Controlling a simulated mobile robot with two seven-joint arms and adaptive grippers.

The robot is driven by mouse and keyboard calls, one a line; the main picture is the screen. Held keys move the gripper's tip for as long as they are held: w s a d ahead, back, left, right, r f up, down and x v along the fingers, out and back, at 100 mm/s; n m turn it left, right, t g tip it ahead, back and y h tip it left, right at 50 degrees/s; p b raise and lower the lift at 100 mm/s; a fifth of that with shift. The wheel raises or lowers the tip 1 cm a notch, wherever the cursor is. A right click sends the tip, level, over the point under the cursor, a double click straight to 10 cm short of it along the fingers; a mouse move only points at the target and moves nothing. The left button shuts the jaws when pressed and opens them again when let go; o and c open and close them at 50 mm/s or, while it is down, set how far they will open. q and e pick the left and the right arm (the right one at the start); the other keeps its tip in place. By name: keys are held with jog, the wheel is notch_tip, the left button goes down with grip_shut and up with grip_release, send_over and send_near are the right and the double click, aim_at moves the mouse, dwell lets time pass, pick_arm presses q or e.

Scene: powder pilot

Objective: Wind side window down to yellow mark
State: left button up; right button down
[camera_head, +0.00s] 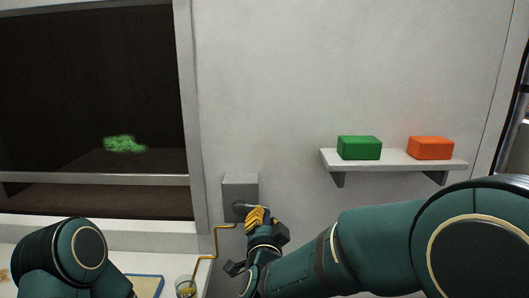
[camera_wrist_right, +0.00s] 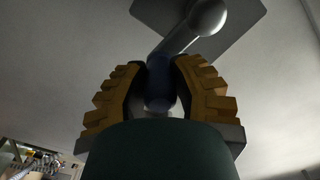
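The side window (camera_head: 95,100) is at the left of the head view, a dark pane in a pale frame with a light horizontal bar (camera_head: 95,179) across its lower part. I cannot make out a yellow mark on it. A grey crank box (camera_head: 240,188) is on the wall right of the window. In the right wrist view, its metal crank arm (camera_wrist_right: 190,32) ends in a dark blue knob (camera_wrist_right: 160,85). My right gripper (camera_head: 257,216) has its yellow fingers closed around the knob, one on each side. My left gripper is out of view; only my left arm shows.
A wall shelf (camera_head: 395,160) at right holds a green block (camera_head: 359,147) and an orange block (camera_head: 431,148). Green powder (camera_head: 125,144) shows within the window area. A bent yellow tube (camera_head: 215,245) runs down to a small glass (camera_head: 185,287), beside a blue-edged tray (camera_head: 146,286).

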jog(key=f+b, duration=0.1)
jog(key=a+f+b, duration=0.1)
jog(key=f+b, duration=0.1)
jog(key=shift+a+f, duration=0.1)
jog(key=shift+a, duration=0.2)
jog(key=shift+b, duration=0.3)
jog(key=a, duration=0.1)
jog(key=a+f, duration=0.1)
jog(key=a, duration=0.1)
jog(key=shift+a+f+b, duration=0.1)
jog(key=shift+f+b, duration=0.15)
jog(key=shift+b, duration=0.15)
